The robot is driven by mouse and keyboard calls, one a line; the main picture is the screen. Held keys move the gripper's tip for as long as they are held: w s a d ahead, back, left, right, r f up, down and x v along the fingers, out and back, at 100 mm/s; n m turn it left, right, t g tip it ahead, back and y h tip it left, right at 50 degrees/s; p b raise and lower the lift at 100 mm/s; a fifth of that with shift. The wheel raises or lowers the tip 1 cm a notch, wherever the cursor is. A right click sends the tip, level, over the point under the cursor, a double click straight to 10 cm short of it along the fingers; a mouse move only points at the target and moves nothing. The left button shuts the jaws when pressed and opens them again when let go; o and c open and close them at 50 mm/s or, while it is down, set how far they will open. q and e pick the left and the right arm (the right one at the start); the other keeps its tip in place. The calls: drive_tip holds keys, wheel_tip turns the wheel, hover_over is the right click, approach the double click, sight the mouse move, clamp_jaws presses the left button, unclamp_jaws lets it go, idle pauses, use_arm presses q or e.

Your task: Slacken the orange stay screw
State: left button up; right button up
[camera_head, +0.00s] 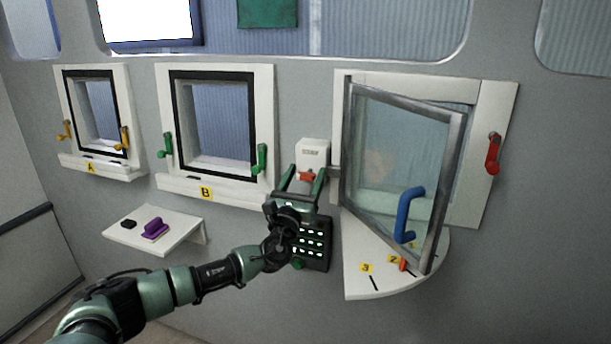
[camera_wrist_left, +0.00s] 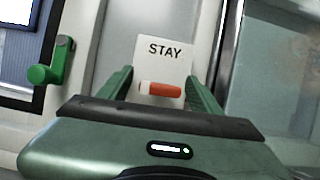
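The orange stay screw (camera_head: 306,176) sticks out of a white block marked STAY (camera_head: 312,154) on the wall, left of the open glass window. In the left wrist view the screw (camera_wrist_left: 160,89) is an orange bar with a pale left end, lying nearly level below the word STAY. My left gripper (camera_head: 302,182) is in front of the block with its fingers apart. In the wrist view one finger is on each side of the screw, with a visible gap at both sides. How deep the fingers reach is hard to tell. My right gripper is not in view.
The glass window sash (camera_head: 400,170) with a blue handle (camera_head: 408,214) stands swung out, close on the right. Below it is a white curved shelf (camera_head: 355,285) with number tags. A dark button panel (camera_head: 318,250) lies below my gripper. Window B's green handle (camera_head: 260,159) is left.

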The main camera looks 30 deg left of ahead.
use_arm(q)
drive_tip(key=c, duration=1.2)
drive_tip(key=shift+n, duration=0.3)
